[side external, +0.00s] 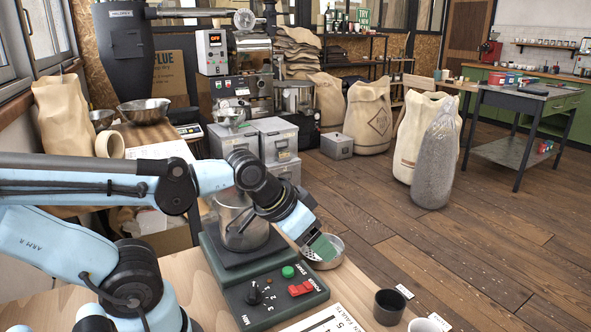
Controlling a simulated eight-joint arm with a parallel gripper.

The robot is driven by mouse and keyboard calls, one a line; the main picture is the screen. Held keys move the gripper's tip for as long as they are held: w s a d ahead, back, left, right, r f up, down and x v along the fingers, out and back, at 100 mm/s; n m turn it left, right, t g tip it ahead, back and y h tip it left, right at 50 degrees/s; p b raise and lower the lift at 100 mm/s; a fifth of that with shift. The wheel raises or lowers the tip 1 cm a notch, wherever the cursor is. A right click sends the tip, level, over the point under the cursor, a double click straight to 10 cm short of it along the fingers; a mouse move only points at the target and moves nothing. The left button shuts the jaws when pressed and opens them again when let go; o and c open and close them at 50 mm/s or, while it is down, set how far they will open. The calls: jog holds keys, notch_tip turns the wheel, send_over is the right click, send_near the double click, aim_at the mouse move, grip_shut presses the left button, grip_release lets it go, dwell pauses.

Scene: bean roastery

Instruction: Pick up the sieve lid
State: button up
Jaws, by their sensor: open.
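A shallow round metal piece with a raised rim and small dark holes, which looks like the sieve lid (337,262), lies on the wooden table at the right of a green machine. My gripper (322,248) reaches down from the upper left, with a green fingertip over the lid and hiding part of it. The jaws are open. I cannot tell from this angle whether the fingertips touch the lid or straddle its rim.
The green machine (262,290) with a metal canister (232,215), knob and buttons stands left of the lid. A dark cup (389,306), small labels and a printed sheet (325,322) are near the front. The table's right edge is close to the lid.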

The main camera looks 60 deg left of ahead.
jog(key=shift+c, duration=0.9)
jog(key=m+g+y, duration=0.5)
jog(key=m+y, duration=0.8)
jog(key=m, duration=0.7)
send_near(243, 197)
notch_tip(243, 197, up, 4)
jog(key=d, duration=0.1)
jog(key=shift+x, duration=5.65)
jog(key=shift+s+d+f, duration=0.1)
jog(key=shift+s+f, duration=0.05)
jog(key=shift+f, duration=0.05)
